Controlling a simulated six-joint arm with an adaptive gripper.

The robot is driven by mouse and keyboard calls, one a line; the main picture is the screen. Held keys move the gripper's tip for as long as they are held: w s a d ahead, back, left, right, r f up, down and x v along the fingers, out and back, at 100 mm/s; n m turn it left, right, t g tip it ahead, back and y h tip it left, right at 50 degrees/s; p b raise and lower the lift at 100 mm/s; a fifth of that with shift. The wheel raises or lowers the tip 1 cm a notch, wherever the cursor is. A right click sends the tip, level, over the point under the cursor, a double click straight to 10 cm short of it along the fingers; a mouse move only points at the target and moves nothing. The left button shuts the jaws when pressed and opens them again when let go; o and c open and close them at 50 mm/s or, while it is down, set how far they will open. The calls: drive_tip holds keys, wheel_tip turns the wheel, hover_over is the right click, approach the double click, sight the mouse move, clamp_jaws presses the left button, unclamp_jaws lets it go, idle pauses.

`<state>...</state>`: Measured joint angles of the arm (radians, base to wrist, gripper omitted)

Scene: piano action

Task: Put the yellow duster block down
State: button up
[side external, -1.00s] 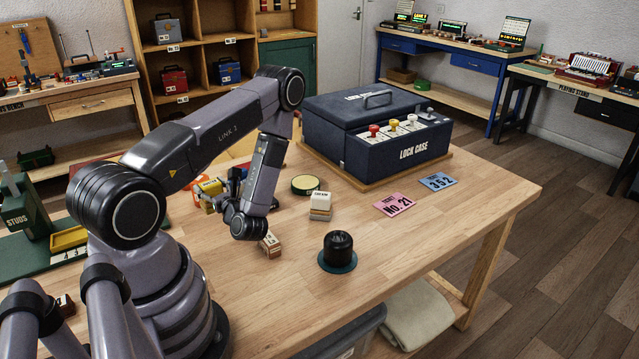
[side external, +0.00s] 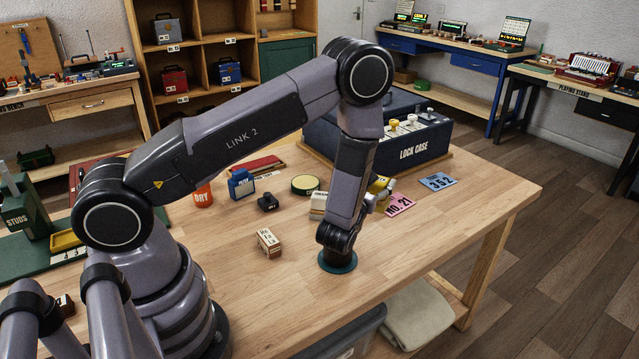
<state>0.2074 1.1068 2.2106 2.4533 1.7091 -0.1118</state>
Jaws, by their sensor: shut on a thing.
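The yellow duster block (side external: 381,184) shows partly behind my arm, right of centre, near the pink ticket (side external: 400,204) marked No. 21. My gripper (side external: 377,197) is mostly hidden behind my own forearm; only a bit of it shows beside the yellow block. It is shut on the yellow duster block.
The right front table is clear.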

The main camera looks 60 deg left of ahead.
drive_tip(key=shift+m+t+h, duration=0.3)
drive_tip(key=shift+m+h, duration=0.1)
drive_tip(key=shift+h, duration=0.2)
drive_tip(key=w+d+f, duration=0.1)
drive_tip(key=w+f, duration=0.2)
drive_tip(key=w, duration=0.2)
drive_tip(key=w+d+f, duration=0.1)
drive_tip(key=w+f, duration=0.2)
drive_tip(key=w, duration=0.1)
drive_tip(key=w+d+f, duration=0.1)
drive_tip(key=w+f, duration=0.2)
drive_tip(key=w, duration=0.2)
drive_tip(key=shift+w+f, duration=0.15)
drive_tip(key=shift+w, duration=0.2)
drive_tip(key=shift+w+f, duration=0.1)
drive_tip(key=shift+f, duration=1.5)
drive_tip(key=o, duration=1.2)
drive_tip(key=shift+f, duration=0.1)
